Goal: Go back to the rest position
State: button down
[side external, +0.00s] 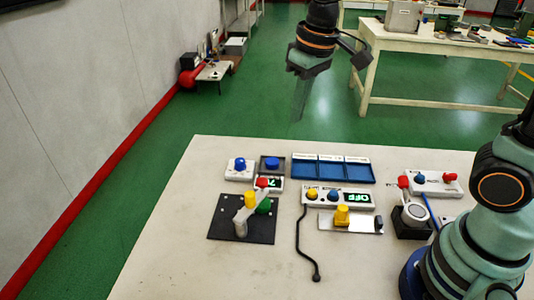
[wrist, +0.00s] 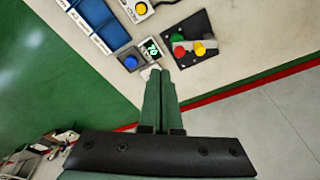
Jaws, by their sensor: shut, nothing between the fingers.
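My gripper (side external: 299,98) hangs high in the air above the far edge of the work table, its fingers pointing down. In the wrist view the two green fingers of my gripper (wrist: 160,72) lie side by side, shut with nothing between them. The fingers are clear of everything on the table. My arm reaches in from the right of the side view, and its middle part is out of the picture.
The white table (side external: 170,245) holds a black plate (side external: 222,231) with coloured knobs, a blue tray (side external: 332,170), a display box (side external: 357,199) reading OFF, a yellow-knobbed device (side external: 342,216) and a black cable (side external: 299,240). The table's front left is bare.

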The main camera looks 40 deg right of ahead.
jog(key=s+d+m+t, duration=0.1)
jog(key=s+d+t, duration=0.2)
jog(key=s+d, duration=0.4)
jog(key=shift+s+r+m, duration=0.2)
jog(key=shift+s+m, duration=0.2)
jog(key=shift+s, duration=0.1)
